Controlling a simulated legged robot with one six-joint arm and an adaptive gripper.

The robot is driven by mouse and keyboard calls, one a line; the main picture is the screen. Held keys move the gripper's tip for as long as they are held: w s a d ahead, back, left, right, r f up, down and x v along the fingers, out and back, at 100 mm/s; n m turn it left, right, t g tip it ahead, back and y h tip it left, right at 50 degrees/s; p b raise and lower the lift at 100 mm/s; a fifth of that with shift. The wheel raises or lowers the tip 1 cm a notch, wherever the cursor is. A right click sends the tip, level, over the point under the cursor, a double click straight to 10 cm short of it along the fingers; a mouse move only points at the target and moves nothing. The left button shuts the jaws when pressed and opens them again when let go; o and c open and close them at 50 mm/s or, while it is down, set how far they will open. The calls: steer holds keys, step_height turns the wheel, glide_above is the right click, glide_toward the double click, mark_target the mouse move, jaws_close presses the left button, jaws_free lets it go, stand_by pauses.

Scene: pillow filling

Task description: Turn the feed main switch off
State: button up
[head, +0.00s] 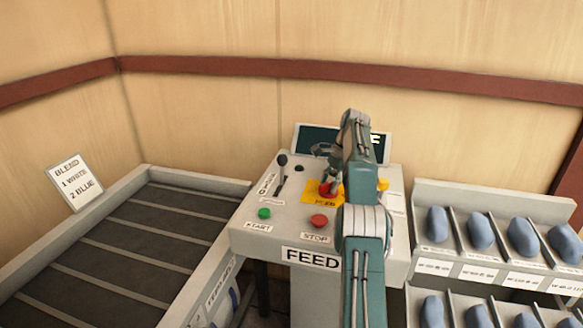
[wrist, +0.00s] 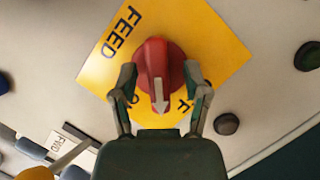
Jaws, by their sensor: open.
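The feed main switch is a red rotary knob (wrist: 158,65) with a pale arrow, on a yellow plate (wrist: 205,30) marked FEED. In the wrist view the arrow points down the picture, towards my gripper's base. Lettering low on the plate is partly hidden by my fingers. My gripper (wrist: 160,80) is open, with one finger on each side of the knob; I cannot tell whether they touch it. In the head view the yellow plate (head: 311,191) is on the grey FEED console (head: 243,240), and my arm partly covers the knob and the screen behind.
A green START button (head: 264,213), a red STOP button (head: 319,221) and a black lever (head: 281,170) are near the plate. Racks of blue pillow-like pieces (head: 480,232) stand right. A blend sign (head: 75,184) stands at far left.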

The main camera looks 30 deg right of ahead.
steer(key=m+t, duration=0.1)
steer(key=m, duration=0.3)
steer(key=shift+m+t, duration=0.3)
steer(key=shift+t, duration=0.1)
steer(key=m+t+h, duration=0.1)
steer(key=m, duration=0.3)
steer(key=shift+h, duration=0.3)
steer(key=v, duration=1.1)
steer(key=s+a+r+n, duration=0.1)
steer(key=a+n, duration=0.3)
steer(key=a, duration=0.4)
steer(key=s+a+r+n+h, duration=0.1)
steer(key=a+r+n, duration=0.3)
steer(key=a, duration=0.4)
steer(key=s+a+r+n, duration=0.2)
steer(key=s+a+n, duration=0.1)
steer(key=a, duration=0.6)
steer(key=shift+r+n+h, duration=0.35)
steer(key=shift+n+h, duration=0.05)
steer(key=shift+n, duration=0.2)
